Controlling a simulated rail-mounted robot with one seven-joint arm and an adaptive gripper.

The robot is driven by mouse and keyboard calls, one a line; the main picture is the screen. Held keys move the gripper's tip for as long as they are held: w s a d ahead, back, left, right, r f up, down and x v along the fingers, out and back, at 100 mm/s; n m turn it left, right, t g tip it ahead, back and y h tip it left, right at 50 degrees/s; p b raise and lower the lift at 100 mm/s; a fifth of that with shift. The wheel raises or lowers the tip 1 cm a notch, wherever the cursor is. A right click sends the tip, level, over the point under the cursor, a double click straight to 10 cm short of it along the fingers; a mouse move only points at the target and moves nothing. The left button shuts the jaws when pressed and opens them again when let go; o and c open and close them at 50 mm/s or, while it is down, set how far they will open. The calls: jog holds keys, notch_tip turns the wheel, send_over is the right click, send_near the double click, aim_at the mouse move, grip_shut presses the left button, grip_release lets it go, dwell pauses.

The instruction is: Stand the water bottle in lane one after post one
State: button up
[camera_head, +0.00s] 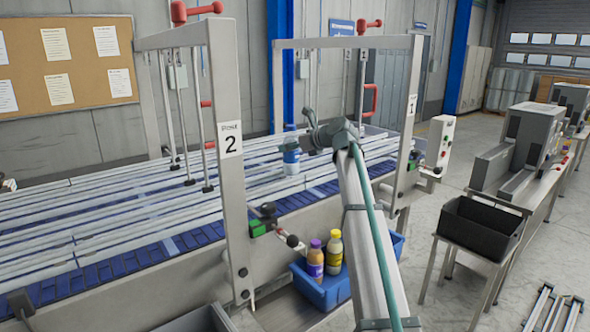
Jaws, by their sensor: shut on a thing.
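The water bottle (291,160), white with a blue band, is upright over the railed conveyor between the two posts. My gripper (302,142) reaches in from the right and is shut on its upper part; the fingers are small and partly hidden. The bottle's base is near the front lane rails, and I cannot tell whether it touches the belt. Post one (413,100), marked 1, stands right of the bottle. Post two (231,165), marked 2, stands to its left, nearer me. Long pale rails (120,212) divide the blue belt (100,256) into lanes.
Below the conveyor, a blue crate (322,297) holds a purple bottle (315,262) and a yellow bottle (334,252). A black bin (478,232) stands on a table at right. Red-handled rods hang at both post frames. My arm hides part of the conveyor.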

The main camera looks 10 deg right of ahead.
aim_at(291, 165)
jog(key=shift+f+p, duration=0.8)
jog(key=shift+f, duration=2.65)
jog(key=o, duration=1.4)
jog(key=shift+f, duration=0.1)
jog(key=b+v, duration=0.3)
jog(key=v, duration=0.9)
jog(key=shift+d, duration=0.15)
